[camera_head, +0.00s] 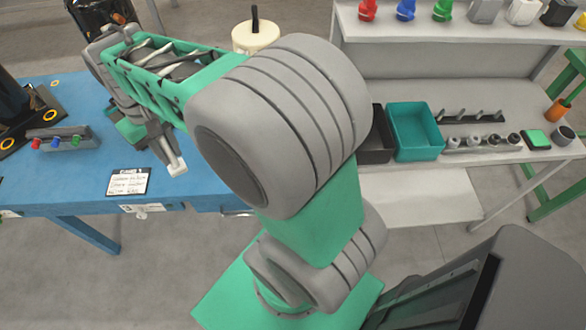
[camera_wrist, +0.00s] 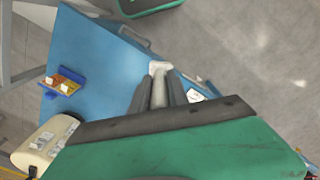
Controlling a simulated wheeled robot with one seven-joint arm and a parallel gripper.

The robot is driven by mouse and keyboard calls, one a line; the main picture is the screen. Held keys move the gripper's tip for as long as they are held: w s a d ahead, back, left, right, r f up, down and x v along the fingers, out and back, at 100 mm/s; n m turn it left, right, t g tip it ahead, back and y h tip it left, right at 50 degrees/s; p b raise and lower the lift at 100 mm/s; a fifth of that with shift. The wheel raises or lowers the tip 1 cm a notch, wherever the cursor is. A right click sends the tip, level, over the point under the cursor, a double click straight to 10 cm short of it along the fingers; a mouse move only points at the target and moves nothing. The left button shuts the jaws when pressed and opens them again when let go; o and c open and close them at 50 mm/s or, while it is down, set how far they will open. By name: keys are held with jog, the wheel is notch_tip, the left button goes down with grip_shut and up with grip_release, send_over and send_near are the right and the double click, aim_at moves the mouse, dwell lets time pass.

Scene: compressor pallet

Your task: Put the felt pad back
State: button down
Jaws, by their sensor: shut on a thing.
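My gripper (camera_head: 173,155) points down over the right part of the blue table, near its front edge. It is shut on a small off-white piece, which looks like the felt pad (camera_head: 178,168). In the wrist view the felt pad (camera_wrist: 159,66) shows at the tips of my gripper (camera_wrist: 161,80), sticking out beyond the fingers. The felt pad appears to be above the table top, but how far above I cannot tell. My arm hides part of the table behind it.
A printed card (camera_head: 128,182) lies on the blue table (camera_head: 85,190). A button box (camera_head: 62,138) stands at left. A cream canister (camera_head: 256,37) is behind my arm. The right bench holds a teal bin (camera_head: 415,131), a dark bin (camera_head: 377,142) and a green-topped block (camera_head: 536,139).

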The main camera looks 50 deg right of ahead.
jog(key=s+d+f+m+b, duration=0.3)
jog(key=s+d+f, duration=0.1)
jog(key=s+d, duration=0.5)
jog(key=s+d+f+m+b, duration=0.25)
jog(key=s+d+f, duration=0.35)
jog(key=s, duration=0.5)
jog(key=shift+w+d+f, duration=0.85)
jog(key=shift+d+f, duration=1.05)
jog(key=shift+d, duration=0.4)
jog(key=shift+w+d+f, duration=0.85)
jog(key=shift+d+f, duration=1.05)
jog(key=shift+d, duration=0.45)
jog(key=shift+w+d+f, duration=0.85)
jog(key=shift+d+f, duration=1.05)
jog(key=shift+d, duration=0.4)
jog(key=shift+f, duration=0.1)
jog(key=shift+f, duration=0.15)
jog(key=c, duration=1.3)
grip_release()
